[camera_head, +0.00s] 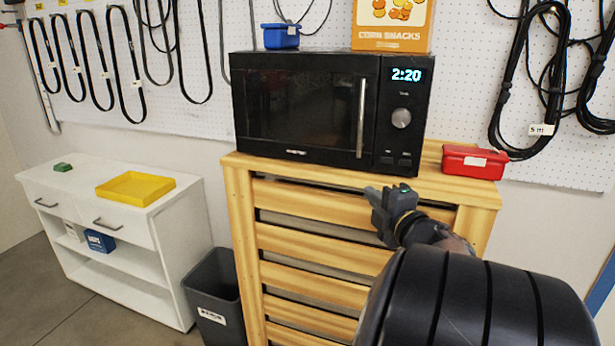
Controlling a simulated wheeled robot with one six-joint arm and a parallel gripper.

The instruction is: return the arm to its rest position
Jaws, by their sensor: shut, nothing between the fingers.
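My gripper (372,193) is in front of the wooden slatted stand, just below the microwave's right part. Its fingers are together with nothing visible between them. My black arm (470,300) reaches in from the lower right and covers part of the stand. The black microwave (310,105) sits on top of the stand (243,220) with its door shut and its clock reading 2:20. The gap between my gripper and the stand's front is hard to judge.
A red box (474,161) is on the stand's right end. A blue bin (281,36) and a corn snacks box (391,26) are atop the microwave. A grey trash bin (213,290) and white cabinet (150,235) with a yellow tray (136,188) stand left. Cables hang behind.

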